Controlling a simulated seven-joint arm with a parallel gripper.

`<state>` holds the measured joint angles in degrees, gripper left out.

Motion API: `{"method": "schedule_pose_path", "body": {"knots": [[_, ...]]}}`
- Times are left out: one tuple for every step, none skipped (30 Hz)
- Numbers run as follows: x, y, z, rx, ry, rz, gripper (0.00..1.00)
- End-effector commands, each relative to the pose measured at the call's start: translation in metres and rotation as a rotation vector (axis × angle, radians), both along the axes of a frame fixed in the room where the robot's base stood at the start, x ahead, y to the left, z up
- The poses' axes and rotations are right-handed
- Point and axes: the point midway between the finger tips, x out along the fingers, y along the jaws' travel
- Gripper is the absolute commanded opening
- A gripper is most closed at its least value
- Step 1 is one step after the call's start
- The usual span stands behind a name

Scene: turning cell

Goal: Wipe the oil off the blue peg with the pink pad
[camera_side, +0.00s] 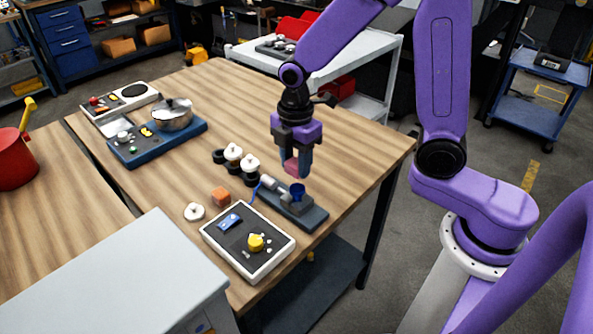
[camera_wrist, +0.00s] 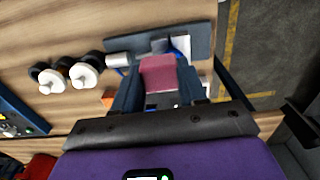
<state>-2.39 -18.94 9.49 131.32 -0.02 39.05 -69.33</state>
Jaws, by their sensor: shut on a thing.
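My gripper (camera_side: 297,166) is shut on the pink pad (camera_side: 291,167), which shows between the fingers in the wrist view (camera_wrist: 158,72). The blue peg (camera_side: 298,190) shows as a short blue piece at the grey fixture on a dark base plate (camera_side: 313,219). The pad hangs just above and slightly left of the peg in the side view; I cannot tell whether they touch. No oil can be made out.
A control box (camera_side: 215,233) with a yellow knob stands in front of the fixture. A pot (camera_side: 171,115) stands farther back. The table's middle back is clear.

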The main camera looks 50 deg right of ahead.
Motion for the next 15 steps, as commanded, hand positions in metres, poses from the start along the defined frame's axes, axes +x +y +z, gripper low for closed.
{"method": "schedule_pose_path", "body": {"knots": [[0.000,0.000,0.004,0.001,-0.001,0.000,0.17],[0.000,0.000,0.007,0.000,0.000,0.000,0.17],[0.000,0.000,0.011,0.000,-0.001,0.000,0.17],[0.000,0.000,0.014,0.000,-0.001,0.000,0.17],[0.000,0.000,0.016,0.001,-0.001,0.000,0.17],[0.000,0.000,0.020,0.001,-0.001,0.000,0.17],[0.000,0.000,0.023,0.000,-0.001,0.000,0.17],[0.000,0.000,0.025,0.001,-0.001,0.000,0.17],[0.000,0.000,0.029,0.000,0.000,0.000,0.17],[0.000,0.000,0.031,0.000,0.000,0.000,0.17],[0.000,0.000,0.034,0.001,-0.001,0.000,0.17],[0.000,0.000,0.038,0.001,-0.001,0.000,0.17],[0.000,0.000,0.041,0.001,-0.002,0.000,0.17],[0.000,0.000,0.043,0.000,-0.001,0.000,0.17],[0.000,0.000,0.046,0.000,0.000,-0.001,0.17]]}}
